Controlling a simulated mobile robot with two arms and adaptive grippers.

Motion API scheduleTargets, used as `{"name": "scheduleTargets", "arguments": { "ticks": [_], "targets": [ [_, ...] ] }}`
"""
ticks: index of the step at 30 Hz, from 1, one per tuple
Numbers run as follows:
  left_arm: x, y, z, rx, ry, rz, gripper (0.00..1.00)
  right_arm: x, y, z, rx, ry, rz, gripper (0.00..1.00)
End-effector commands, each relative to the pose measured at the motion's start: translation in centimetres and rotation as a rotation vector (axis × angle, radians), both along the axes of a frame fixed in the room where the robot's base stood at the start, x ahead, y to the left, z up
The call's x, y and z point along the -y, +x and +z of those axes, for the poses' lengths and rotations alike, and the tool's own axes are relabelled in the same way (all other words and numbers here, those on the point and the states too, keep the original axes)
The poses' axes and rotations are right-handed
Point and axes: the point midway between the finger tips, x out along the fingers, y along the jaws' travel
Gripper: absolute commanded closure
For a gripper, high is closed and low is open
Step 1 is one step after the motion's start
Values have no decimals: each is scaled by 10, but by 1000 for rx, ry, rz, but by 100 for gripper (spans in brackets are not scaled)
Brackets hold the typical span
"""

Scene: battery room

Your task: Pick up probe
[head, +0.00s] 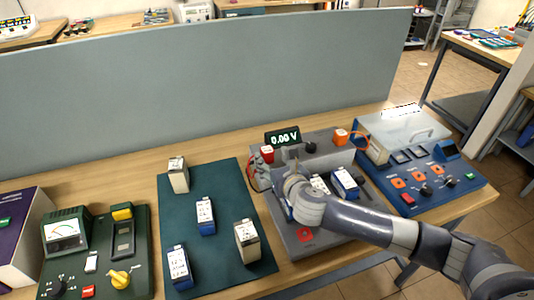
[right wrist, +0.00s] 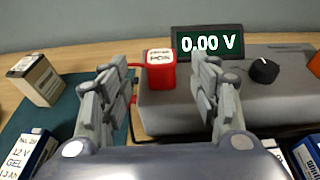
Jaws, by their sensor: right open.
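A red block-shaped probe marked POS (right wrist: 160,72) sits at the left end of the grey meter unit, with a red cable at its left side. It also shows in the head view (head: 267,154). My right gripper (right wrist: 158,84) is open and empty, its fingers pointing at the red probe, one to each side of it in the picture. The probe looks a little beyond the fingertips. In the head view my right gripper (head: 291,172) is over the meter unit's front, partly hidden by its own wrist. An orange probe-like block (head: 341,136) sits at the unit's right end. My left gripper is not in view.
The display (head: 283,138) reads 0.00 V beside a black knob (right wrist: 264,70). Several batteries stand on a dark green mat (head: 215,222) to the left; others (head: 345,184) are close beside my right gripper. A blue panel (head: 430,182) is at right. A grey partition (head: 200,85) stands behind.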

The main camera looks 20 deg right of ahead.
Motion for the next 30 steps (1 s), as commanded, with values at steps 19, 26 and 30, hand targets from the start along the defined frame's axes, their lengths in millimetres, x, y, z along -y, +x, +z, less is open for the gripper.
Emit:
{"name": "scheduleTargets", "arguments": {
  "ticks": [19,26,30],
  "targets": [
    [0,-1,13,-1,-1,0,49,-1,45,-7,2,1,0,43],
    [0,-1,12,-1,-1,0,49,-1,44,-7,2,1,0,82],
    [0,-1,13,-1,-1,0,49,0,44,-7,2,1,-1,91]
  ]
}}
